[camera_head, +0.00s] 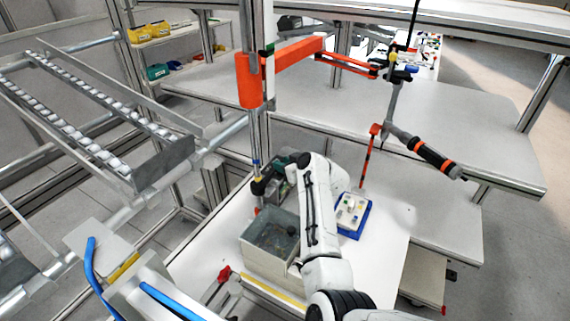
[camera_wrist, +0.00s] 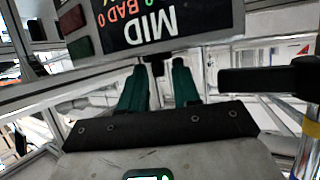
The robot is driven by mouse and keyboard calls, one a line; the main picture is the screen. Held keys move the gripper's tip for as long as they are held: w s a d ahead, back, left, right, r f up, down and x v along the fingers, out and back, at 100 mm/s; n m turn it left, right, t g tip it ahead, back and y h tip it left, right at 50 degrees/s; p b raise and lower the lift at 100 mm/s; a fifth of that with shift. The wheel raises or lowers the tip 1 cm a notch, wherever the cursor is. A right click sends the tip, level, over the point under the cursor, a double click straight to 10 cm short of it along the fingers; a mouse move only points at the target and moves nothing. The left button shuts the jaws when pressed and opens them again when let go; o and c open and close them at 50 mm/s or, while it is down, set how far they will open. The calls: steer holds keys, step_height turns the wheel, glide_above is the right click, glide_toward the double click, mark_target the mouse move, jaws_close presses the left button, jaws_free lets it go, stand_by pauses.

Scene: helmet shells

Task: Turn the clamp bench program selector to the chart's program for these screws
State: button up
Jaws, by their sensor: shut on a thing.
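In the wrist view my gripper (camera_wrist: 160,70) has two teal fingers reaching up to the lower edge of a dark panel. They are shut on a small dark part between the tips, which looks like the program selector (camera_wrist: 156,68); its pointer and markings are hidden. Above it, the clamp bench display (camera_wrist: 150,24) appears upside down and reads "MID" in white and "BAD 0" in red. In the head view my gripper (camera_head: 276,182) is at a dark unit behind the grey bin, partly hidden by my arm. I cannot make out the chart or the screws.
A grey open bin (camera_head: 268,243) stands on the white bench, left of my forearm. A blue tray (camera_head: 367,217) with a white block lies to the right. A screwdriver (camera_head: 432,155) hangs from an orange arm (camera_head: 292,53). A black bar (camera_wrist: 265,79) is close at right in the wrist view.

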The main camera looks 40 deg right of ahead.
steer(key=shift+a+m+g+h+p, duration=0.2)
steer(key=shift+m+h+p, duration=0.2)
steer(key=shift+m+h, duration=0.4)
steer(key=shift+a+m+g+h+p, duration=0.15)
steer(key=shift+m+h+p, duration=0.25)
steer(key=shift+m+h, duration=0.4)
steer(key=shift+d, duration=0.1)
steer(key=o, duration=0.7)
steer(key=shift+r, duration=0.55)
steer(key=s+a+r, duration=0.1)
steer(key=s+r, duration=0.3)
steer(key=s+a+r+b, duration=0.1)
steer(key=s+r, duration=0.3)
steer(key=s, duration=0.1)
steer(key=s+a+r+b, duration=0.1)
steer(key=s+r, duration=0.2)
steer(key=s, duration=0.1)
steer(key=shift+s+a+r, duration=0.25)
steer(key=shift+a+r, duration=0.15)
